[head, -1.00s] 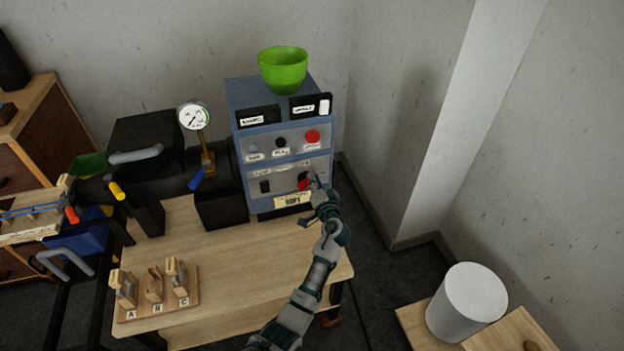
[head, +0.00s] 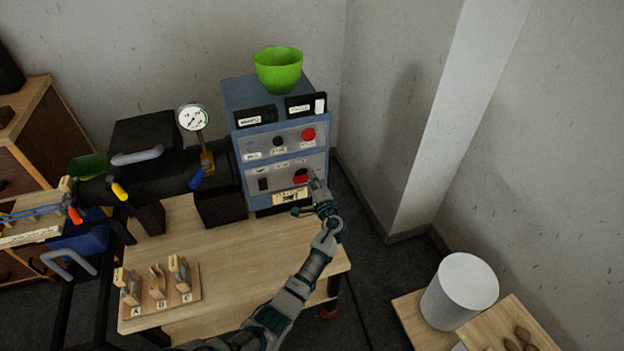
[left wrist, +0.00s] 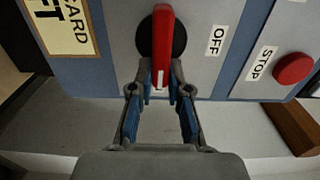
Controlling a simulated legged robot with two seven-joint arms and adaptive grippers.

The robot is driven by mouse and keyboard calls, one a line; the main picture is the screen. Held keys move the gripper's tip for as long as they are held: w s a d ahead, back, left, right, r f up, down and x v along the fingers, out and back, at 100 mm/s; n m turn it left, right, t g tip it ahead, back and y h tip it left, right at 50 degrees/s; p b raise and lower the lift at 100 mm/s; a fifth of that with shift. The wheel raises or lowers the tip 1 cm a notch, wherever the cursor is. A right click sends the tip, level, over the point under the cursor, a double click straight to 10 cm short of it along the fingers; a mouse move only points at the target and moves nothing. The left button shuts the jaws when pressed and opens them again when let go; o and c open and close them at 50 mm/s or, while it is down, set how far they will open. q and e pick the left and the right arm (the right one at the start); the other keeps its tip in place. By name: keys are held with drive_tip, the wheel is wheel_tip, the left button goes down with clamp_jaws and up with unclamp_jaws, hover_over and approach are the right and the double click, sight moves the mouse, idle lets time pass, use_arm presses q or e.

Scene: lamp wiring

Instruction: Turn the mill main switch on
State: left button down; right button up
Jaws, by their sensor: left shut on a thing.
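The main switch is a red handle (head: 301,180) on a dark round base, low on the front of the blue-grey control cabinet (head: 235,175). In the head view the handle lies nearly level. My left gripper (head: 313,187) is at the switch. In the left wrist view its blue fingertips (left wrist: 160,85) are shut on the handle's lower end, one on each side. My right gripper is in neither view.
A red STOP button (left wrist: 293,68) is near the switch. A green bowl (head: 278,68) stands on the cabinet. A gauge (head: 193,117) and black machine stand left of it. A wooden block rack (head: 165,302) is on the table's front left. The table's middle is clear.

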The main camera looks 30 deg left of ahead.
use_arm(q)
drive_tip(key=shift+f, duration=0.45)
drive_tip(key=c, duration=1.2)
unclamp_jaws()
drive_tip(key=shift+o, duration=0.4)
drive_tip(key=shift+r, duration=0.1)
drive_tip(key=shift+d+r, duration=0.1)
drive_tip(key=v, duration=1.2)
